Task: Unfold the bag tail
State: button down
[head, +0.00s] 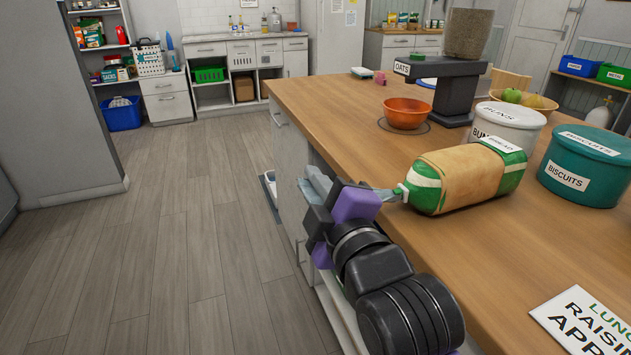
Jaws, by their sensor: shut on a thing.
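A bread bag (462,182), tan with green and white ends, lies on its side on the wooden counter. Its thin, pale clear tail (389,194) comes out of the left end and runs toward my gripper (334,196). My gripper, with dark and purple parts, is at the counter's left edge and is shut on the tail. A pale grey-blue piece shows just beyond the jaws; I cannot tell if it is more of the tail. The jaws hide the gripped part.
On the wooden counter (315,95) stand a white BUNS tub (507,128), a teal BISCUITS tub (583,170), an orange bowl (407,113) and a dark OATS stand (459,90). A printed card (588,318) lies at front right. The floor at left is clear.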

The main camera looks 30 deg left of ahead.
jog(key=shift+f, duration=0.15)
jog(key=c, duration=1.5)
grip_release()
jog(key=shift+c, duration=0.2)
jog(key=v, duration=0.7)
jog(key=shift+s+d, duration=0.25)
jog(key=shift+d, duration=0.05)
